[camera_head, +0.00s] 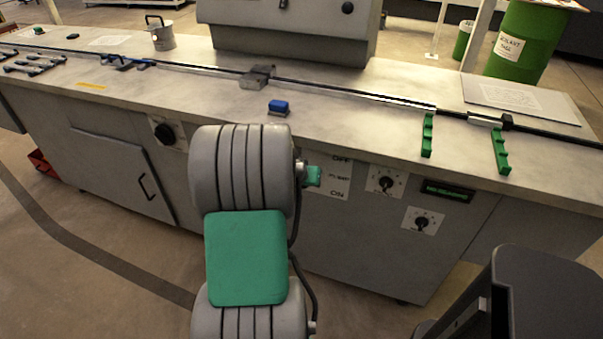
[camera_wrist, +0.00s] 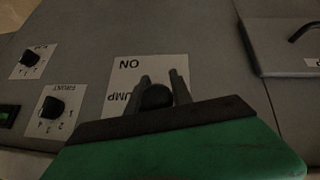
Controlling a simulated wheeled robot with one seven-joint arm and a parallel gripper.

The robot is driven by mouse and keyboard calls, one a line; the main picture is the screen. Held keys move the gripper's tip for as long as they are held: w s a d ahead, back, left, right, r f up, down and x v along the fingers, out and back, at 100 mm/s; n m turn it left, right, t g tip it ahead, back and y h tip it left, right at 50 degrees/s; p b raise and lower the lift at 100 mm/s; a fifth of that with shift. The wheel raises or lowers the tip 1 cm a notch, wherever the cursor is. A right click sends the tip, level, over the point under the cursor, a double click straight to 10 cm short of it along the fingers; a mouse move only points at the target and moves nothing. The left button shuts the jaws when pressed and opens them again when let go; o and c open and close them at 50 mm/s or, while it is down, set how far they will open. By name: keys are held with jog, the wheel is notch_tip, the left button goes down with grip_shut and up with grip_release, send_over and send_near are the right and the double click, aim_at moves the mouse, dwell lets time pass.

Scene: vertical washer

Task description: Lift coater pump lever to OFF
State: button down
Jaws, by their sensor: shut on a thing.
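The pump lever shows in the wrist view as a round black knob (camera_wrist: 157,96) in front of its white label plate (camera_wrist: 125,84). The wrist view is upside down, and the plate's ON end is at the top there. My gripper (camera_wrist: 163,82) has its two dark fingers on either side of the knob and is shut on it. In the head view the plate (camera_head: 340,182) reads OFF at the top and ON at the bottom. My arm hides the lever and most of the gripper there, so the lever's exact position cannot be told.
Two rotary knobs (camera_head: 386,182) (camera_head: 422,222) and a green-lit display (camera_head: 447,191) are right of the plate on the cabinet front. A black knob (camera_head: 165,133) and a handled door (camera_head: 120,175) are to the left. The worktop holds a blue block (camera_head: 279,107) and green bars (camera_head: 428,136).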

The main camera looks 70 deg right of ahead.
jog(key=shift+r+y+p, duration=0.4)
jog(key=shift+y+p, duration=0.3)
jog(key=shift+p, duration=0.05)
jog(key=shift+d, duration=0.1)
jog(key=c, duration=1.2)
grip_release()
jog(key=shift+c, duration=0.2)
jog(key=v, duration=0.7)
jog(key=shift+r+p, duration=0.3)
jog(key=shift+r, duration=0.05)
